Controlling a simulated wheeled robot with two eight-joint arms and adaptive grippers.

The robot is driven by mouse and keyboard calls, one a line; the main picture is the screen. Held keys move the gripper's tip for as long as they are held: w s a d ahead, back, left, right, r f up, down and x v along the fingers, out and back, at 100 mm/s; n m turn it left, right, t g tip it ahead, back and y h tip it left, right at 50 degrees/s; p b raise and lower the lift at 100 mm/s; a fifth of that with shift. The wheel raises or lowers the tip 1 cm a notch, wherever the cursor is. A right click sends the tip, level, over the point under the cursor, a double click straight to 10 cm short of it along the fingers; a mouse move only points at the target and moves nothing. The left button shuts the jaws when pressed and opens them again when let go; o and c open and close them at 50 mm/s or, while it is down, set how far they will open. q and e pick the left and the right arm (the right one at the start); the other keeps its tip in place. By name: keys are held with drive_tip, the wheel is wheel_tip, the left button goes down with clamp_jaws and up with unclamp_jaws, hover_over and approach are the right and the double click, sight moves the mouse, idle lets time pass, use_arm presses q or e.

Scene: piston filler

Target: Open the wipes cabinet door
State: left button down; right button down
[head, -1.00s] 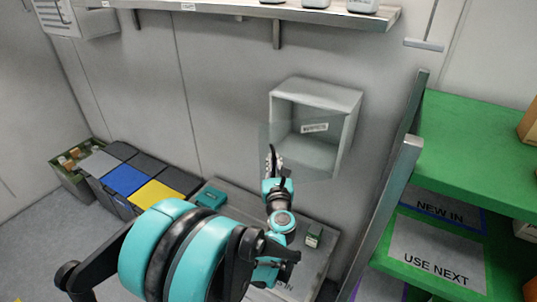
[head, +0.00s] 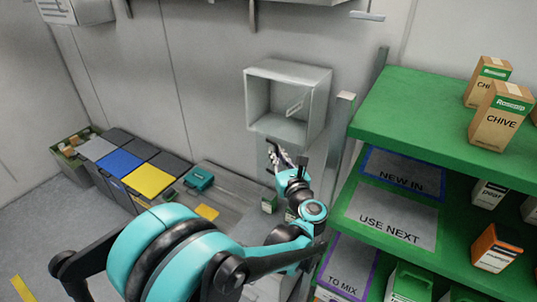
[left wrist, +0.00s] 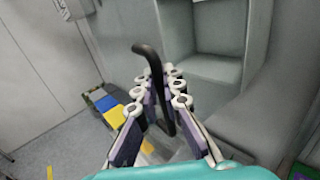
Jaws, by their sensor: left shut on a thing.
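The wipes cabinet (head: 288,72) is a pale grey box on the back wall. Its opening faces me, and its inside shows. Its clear door is hard to make out; a white label (head: 295,106), seen slanted and narrow, appears to be on it. The door appears to stand swung out from the box. My left gripper (head: 280,153) is in front of and below the box. In the left wrist view, its fingers (left wrist: 160,90) are shut around a dark curved handle (left wrist: 150,62), and the cabinet (left wrist: 205,68) is just beyond. My right gripper is out of view.
A green shelf rack (head: 430,125) with boxes stands close on the right of my left arm. A grey bench (head: 228,190) is below the cabinet, with a teal case (head: 199,178) on it. Coloured lidded bins (head: 150,180) stand at left. A steel shelf is above.

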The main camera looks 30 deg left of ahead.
use_arm(q)
drive_tip(key=shift+d, duration=0.25)
drive_tip(key=c, duration=1.6)
unclamp_jaws()
drive_tip(key=shift+w, duration=0.1)
drive_tip(key=shift+d, duration=0.1)
drive_tip(key=v, duration=1.2)
